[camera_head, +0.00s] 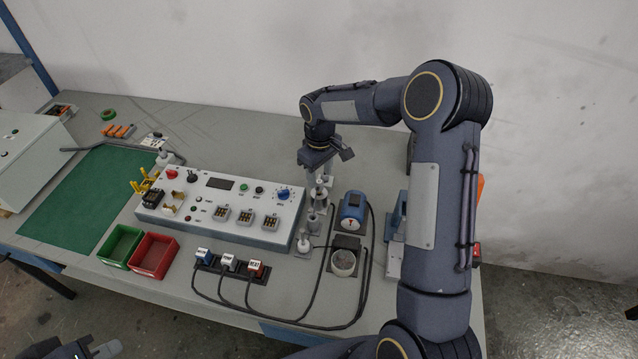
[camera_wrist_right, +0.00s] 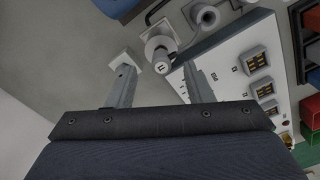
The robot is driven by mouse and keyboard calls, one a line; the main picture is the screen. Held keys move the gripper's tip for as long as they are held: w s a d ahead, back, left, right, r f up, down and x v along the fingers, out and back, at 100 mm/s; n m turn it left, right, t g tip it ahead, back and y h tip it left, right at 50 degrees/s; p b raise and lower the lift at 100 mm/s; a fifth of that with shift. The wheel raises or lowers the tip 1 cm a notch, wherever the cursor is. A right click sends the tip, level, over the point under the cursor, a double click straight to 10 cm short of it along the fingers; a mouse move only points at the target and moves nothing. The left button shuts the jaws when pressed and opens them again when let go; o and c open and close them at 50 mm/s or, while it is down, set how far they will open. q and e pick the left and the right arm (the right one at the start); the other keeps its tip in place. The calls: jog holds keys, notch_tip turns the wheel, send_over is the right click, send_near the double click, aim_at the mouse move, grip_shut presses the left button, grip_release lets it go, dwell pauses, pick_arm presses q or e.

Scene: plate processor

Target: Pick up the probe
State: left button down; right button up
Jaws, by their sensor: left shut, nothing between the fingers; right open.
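Several small grey-white upright pieces on square bases stand in a row at the right end of the control panel (camera_head: 225,210); I cannot tell for certain which one is the probe. My right gripper (camera_head: 322,166) is above the far end of this row, pointing down, open and empty. In the right wrist view its fingers (camera_wrist_right: 159,88) are apart, with a numbered cylindrical piece (camera_wrist_right: 159,52) beyond and between their tips. A second cylinder (camera_wrist_right: 206,16) stands beside that one. My left gripper (camera_head: 95,350) shows partly at the bottom left edge, away from the table objects.
A blue device (camera_head: 353,208) and a round cup (camera_head: 343,262) stand right of the row, close by. Three labelled blocks (camera_head: 229,262) trail black cables across the front. A green bin (camera_head: 121,246) and a red bin (camera_head: 153,256) sit left. The green mat (camera_head: 80,200) is mostly clear.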

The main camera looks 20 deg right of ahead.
aim_at(319, 181)
jog(key=shift+f+p, duration=0.4)
jog(key=shift+f, duration=1.4)
grip_shut()
